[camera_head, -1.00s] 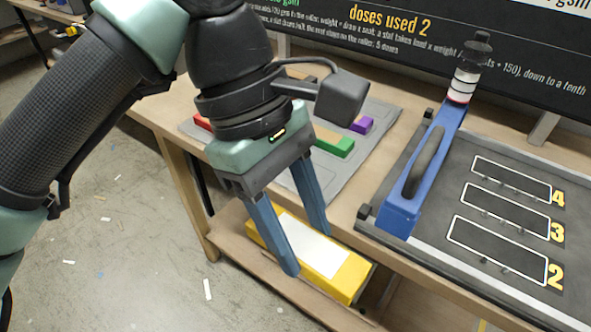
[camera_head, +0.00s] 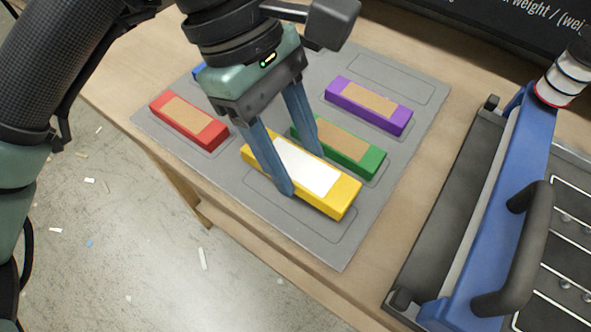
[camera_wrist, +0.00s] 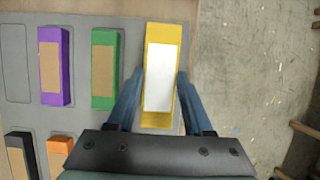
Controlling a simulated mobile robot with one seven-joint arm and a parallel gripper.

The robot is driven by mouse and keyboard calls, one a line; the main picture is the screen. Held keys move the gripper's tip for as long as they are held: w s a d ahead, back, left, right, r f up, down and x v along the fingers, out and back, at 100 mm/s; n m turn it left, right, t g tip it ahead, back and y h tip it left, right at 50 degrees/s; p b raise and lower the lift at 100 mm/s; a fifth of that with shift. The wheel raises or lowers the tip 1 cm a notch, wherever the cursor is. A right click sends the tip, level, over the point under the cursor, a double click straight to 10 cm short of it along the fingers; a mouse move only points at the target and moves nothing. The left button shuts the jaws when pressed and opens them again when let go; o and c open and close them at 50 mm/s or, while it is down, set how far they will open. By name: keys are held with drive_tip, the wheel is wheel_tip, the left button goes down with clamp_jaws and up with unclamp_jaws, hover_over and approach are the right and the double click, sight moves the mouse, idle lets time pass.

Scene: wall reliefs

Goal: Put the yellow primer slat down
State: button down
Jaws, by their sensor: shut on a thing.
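The yellow primer slat (camera_head: 338,197) has a white panel on top, and my gripper (camera_head: 302,172) is shut on its long sides. It is over the front part of the grey mat (camera_head: 345,258), close to an outlined empty slot (camera_head: 285,212). I cannot tell whether its underside touches the mat. In the wrist view the yellow slat (camera_wrist: 163,33) lies lengthwise between the fingers, at the mat's right edge, beside the green slat (camera_wrist: 106,45).
On the mat lie a red slat (camera_head: 190,122), a green slat (camera_head: 362,158) and a purple slat (camera_head: 390,118). An orange slat (camera_wrist: 60,146) shows in the wrist view. A blue roller press (camera_head: 490,230) stands to the right. The bench edge is near the front.

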sight(295, 178)
drive_tip(key=shift+f+b, duration=0.4)
drive_tip(key=shift+f, duration=2.1)
drive_tip(key=shift+f+b, duration=0.2)
drive_tip(key=shift+b, duration=0.1)
drive_tip(key=shift+c, duration=1.5)
unclamp_jaws()
drive_tip(key=shift+r, duration=0.1)
drive_tip(key=shift+r+p, duration=0.25)
drive_tip(key=shift+p, duration=0.2)
drive_tip(key=p+v, duration=0.2)
drive_tip(key=v, duration=1)
drive_tip(key=shift+d, duration=0.1)
drive_tip(key=shift+f, duration=0.1)
